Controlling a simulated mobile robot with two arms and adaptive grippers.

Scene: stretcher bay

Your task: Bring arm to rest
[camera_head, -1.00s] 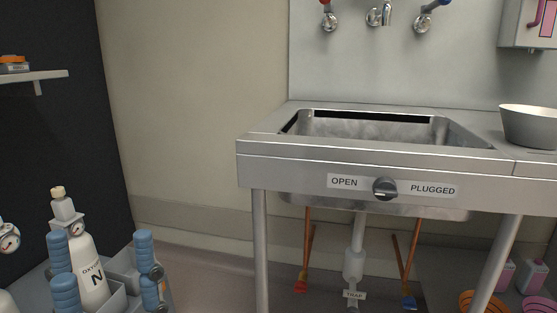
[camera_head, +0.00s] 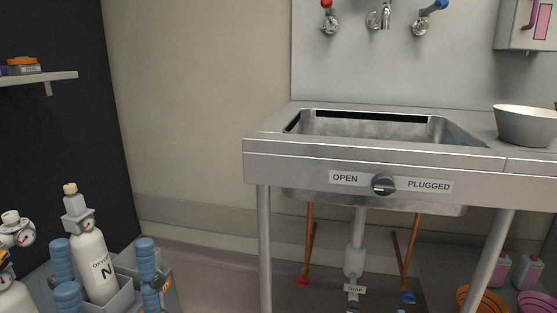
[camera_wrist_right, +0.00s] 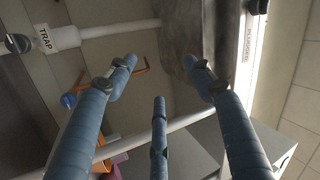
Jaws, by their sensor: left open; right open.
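My left gripper (camera_head: 105,255) shows at the lower left of the head view as blue ribbed fingers with grey joints. It is open, its fingers spread in front of the white oxygen bottle (camera_head: 92,265); I cannot tell whether they touch it. My left arm is out of view below. My right gripper (camera_wrist_right: 157,75) shows only in the right wrist view. Its three blue fingers are spread, with nothing between them. Its camera looks toward the sink's white drain pipe, with the TRAP label (camera_wrist_right: 58,38) at left and the PLUGGED label (camera_wrist_right: 249,42) at right.
The steel sink (camera_head: 270,165) stands against the wall, with a grey knob (camera_head: 383,184) on its front. A white bowl (camera_head: 525,127) sits on its right side. Orange bowls (camera_head: 480,300) and pink bottles (camera_head: 527,271) are below. A shelf (camera_head: 40,80) is at upper left.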

